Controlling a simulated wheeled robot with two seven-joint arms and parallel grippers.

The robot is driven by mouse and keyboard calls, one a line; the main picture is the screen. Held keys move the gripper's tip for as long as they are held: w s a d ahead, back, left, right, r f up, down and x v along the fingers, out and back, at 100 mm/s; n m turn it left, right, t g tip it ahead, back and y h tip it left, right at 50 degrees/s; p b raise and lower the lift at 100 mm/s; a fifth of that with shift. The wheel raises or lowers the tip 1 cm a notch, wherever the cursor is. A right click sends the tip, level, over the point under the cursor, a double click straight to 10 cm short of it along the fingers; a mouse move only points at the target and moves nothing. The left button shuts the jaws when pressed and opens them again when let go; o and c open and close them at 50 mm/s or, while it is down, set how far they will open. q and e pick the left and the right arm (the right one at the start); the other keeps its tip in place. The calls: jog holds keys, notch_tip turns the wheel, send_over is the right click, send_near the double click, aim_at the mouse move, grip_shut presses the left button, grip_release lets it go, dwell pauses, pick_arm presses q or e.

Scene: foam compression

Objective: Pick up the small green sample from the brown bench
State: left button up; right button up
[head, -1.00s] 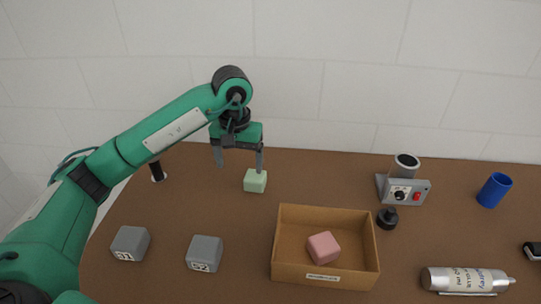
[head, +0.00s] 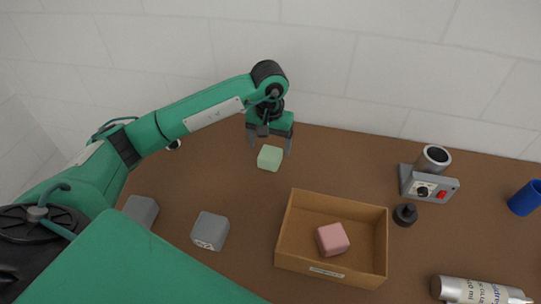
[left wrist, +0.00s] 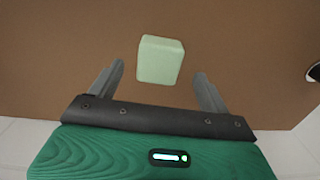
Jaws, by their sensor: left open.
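The small green sample (head: 270,158) is a pale green block with rounded edges on the brown bench (head: 180,180), towards its back. My left gripper (head: 269,148) is open and points down at the sample, one finger on each side in the head view. In the left wrist view the sample (left wrist: 160,60) shows between and slightly beyond the two fingertips (left wrist: 159,67), with a gap on both sides. The gripper holds nothing. My right gripper is not in view.
A cardboard box (head: 283,235) with a pink block (head: 332,238) stands in front of the sample. Two grey blocks (head: 210,231) (head: 141,210) sit left of it. A grey device (head: 428,187), black knob (head: 405,214), blue cup (head: 525,198) and silver bottle (head: 480,291) are at right.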

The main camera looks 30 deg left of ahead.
aim_at(270, 154)
pick_arm(q)
jog(key=shift+f, duration=0.15)
jog(key=shift+f+p, duration=0.25)
jog(key=shift+p, duration=0.05)
notch_tip(270, 154, down, 4)
jog(key=shift+s+d+r+p, duration=0.1)
jog(key=shift+p, duration=0.75)
jog(key=shift+f, duration=0.4)
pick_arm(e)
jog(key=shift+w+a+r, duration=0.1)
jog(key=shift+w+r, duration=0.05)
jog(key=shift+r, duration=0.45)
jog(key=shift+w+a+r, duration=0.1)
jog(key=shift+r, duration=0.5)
pick_arm(q)
jog(key=c, duration=1)
